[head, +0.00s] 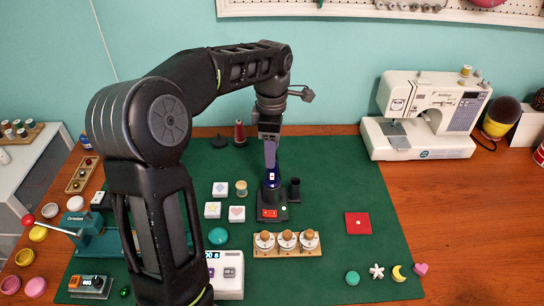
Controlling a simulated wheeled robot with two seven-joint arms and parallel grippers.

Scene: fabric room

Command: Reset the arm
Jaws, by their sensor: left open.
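My left arm rises from the bottom of the head view, bends at the top and reaches right. Its gripper (271,162) points down over the far middle of the green mat (340,175). It is open, seen nearly edge-on, just above or in front of a blue-topped part on a dark stand (272,197) with a red front panel. I cannot tell whether the fingers touch the blue part. My right gripper is not in view.
Close by are a wooden block with several knobbed pieces (286,252), white picture tiles (213,210), a small dark cup (294,189) and a red square (358,223). A sewing machine (425,115) stands at the right. The mat's right half is mostly clear.

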